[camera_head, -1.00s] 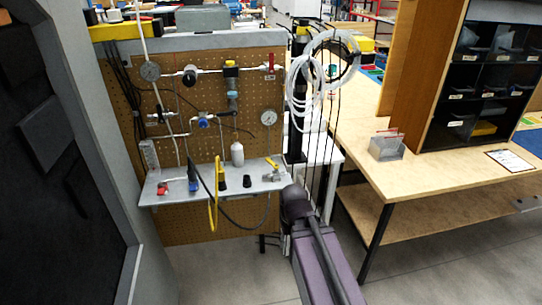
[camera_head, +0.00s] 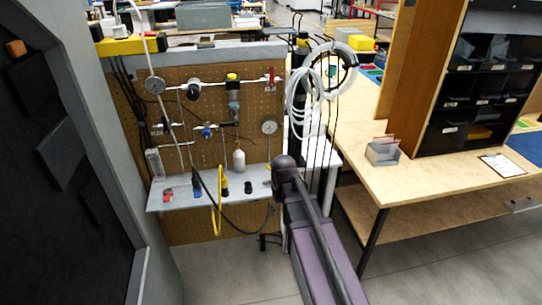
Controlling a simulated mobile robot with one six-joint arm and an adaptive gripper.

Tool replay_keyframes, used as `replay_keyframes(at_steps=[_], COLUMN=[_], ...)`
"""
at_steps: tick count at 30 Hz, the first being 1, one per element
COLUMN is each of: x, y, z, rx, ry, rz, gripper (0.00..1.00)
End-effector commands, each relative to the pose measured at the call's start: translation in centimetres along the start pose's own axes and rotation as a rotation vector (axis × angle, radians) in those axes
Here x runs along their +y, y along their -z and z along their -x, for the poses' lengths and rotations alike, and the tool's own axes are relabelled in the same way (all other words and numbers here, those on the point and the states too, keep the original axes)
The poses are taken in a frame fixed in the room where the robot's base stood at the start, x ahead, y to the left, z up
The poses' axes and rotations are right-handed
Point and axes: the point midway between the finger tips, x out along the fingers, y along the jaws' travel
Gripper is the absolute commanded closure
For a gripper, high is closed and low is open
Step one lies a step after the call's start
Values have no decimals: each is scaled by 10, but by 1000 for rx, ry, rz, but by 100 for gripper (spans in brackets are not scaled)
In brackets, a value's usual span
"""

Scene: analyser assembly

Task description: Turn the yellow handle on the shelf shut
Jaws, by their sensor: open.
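The shelf (camera_head: 180,200) is a grey ledge on the front of the pegboard panel, left of centre. The small valve with the yellow handle (camera_head: 268,168) stands near the shelf's right end. My arm's dark joint is right beside it in the picture and covers part of it, so I cannot tell the handle's exact angle. My gripper does not show; only the purple and dark links of my arm are in view, rising from the bottom right of centre.
A yellow hose loop (camera_head: 217,205) hangs over the shelf's front edge. A white bottle (camera_head: 239,160) and a black cap (camera_head: 248,187) stand on the shelf. Coiled clear tubing (camera_head: 305,95) hangs at the panel's right. A wooden bench (camera_head: 430,180) fills the right side.

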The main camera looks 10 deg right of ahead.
Motion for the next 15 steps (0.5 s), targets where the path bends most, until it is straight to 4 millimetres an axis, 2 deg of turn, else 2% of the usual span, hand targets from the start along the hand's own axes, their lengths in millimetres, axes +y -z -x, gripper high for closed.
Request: replay_keyframes(at_steps=[1, 15], x=[3, 18], y=[18, 127], z=[21, 114], rx=[0, 0], ry=[0, 0], rz=[16, 177], gripper=[43, 43])
